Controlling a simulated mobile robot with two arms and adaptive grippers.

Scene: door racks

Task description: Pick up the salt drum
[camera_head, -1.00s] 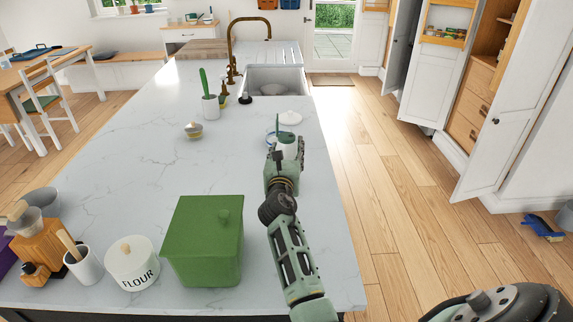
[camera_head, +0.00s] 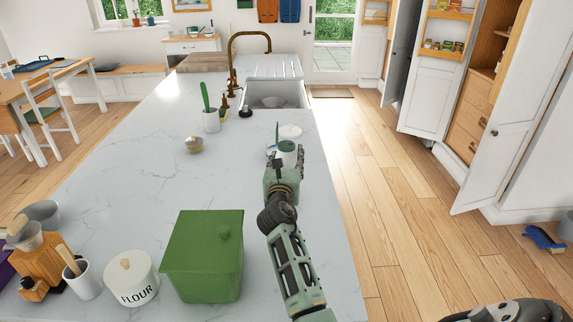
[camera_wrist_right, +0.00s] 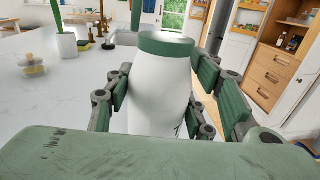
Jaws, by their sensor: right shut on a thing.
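The salt drum (camera_head: 287,147), white with a green rim, is near the right edge of the marble island in the head view. My right gripper (camera_head: 284,164) is closed around it. In the right wrist view, the drum (camera_wrist_right: 160,90) fills the middle, with green fingers on both sides of its white body. A small part of a dark marking shows low on its side. Its base is hidden by the gripper, so I cannot tell whether it touches the counter. My left gripper is not in view.
A green canister (camera_head: 203,262) and a white flour tin (camera_head: 131,278) stand at the front left. The sink (camera_head: 278,97) is farther back.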

